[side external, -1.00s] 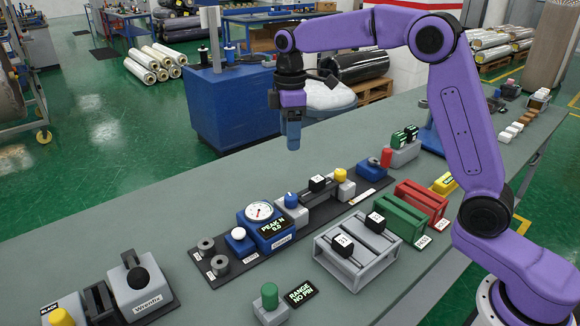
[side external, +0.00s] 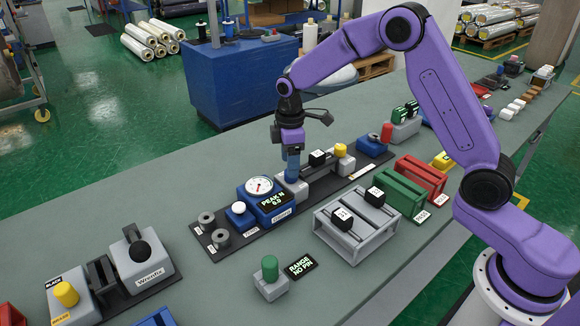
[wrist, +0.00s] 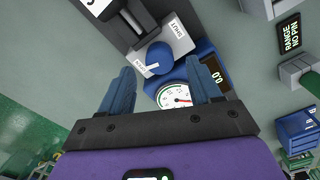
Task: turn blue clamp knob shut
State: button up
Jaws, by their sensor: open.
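The blue clamp knob (wrist: 159,58) sits on a grey clamp block (side external: 296,189). In the wrist view a white SHUT label (wrist: 178,28) is above and right of the knob. A second white label (wrist: 140,69) lies at its lower left, too small to read surely. My gripper (side external: 292,172) points down over the block and hides the knob in the side view. In the wrist view my gripper's blue fingers (wrist: 160,68) are open, one on each side of the knob with gaps. Whether the tips are down at knob height is unclear.
A blue gauge unit (side external: 271,207) with a white dial stands close beside the clamp block. A black-topped slide and yellow knob (side external: 340,149) are on its other side. A grey rack (side external: 355,237) and green crate (side external: 401,190) stand in front. The bench behind is clear.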

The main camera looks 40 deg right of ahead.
jog(key=shift+f, duration=1.2)
jog(key=c, duration=1)
jog(key=shift+c, duration=0.2)
